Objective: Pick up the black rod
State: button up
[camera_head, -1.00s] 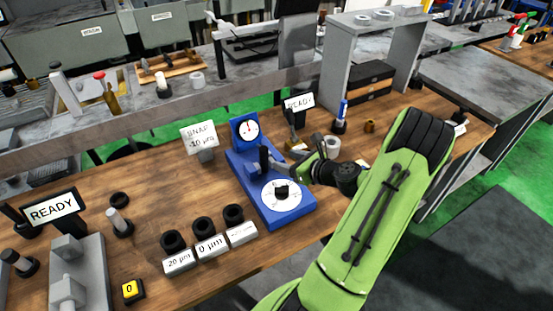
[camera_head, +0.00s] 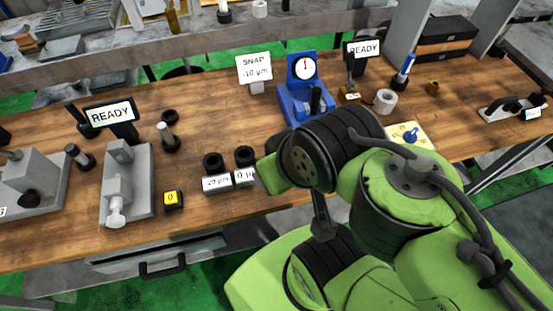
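A dark upright rod-like piece (camera_head: 316,100) stands on the blue gauge stand (camera_head: 292,104), just above my arm in the picture. Another dark rod (camera_head: 76,114) leans behind the left READY sign, partly covered. I cannot tell for sure which of these is the task's black rod.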

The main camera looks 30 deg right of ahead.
aim_at(316, 91)
jog(key=k+l+u, duration=0.1)
jog(key=l+u, duration=0.3)
jog(key=k+l+u, duration=0.2)
jog(key=l+u, duration=0.2)
jog(key=k+l+u, duration=0.2)
jog(key=u, duration=0.15)
jog(key=l, duration=0.1)
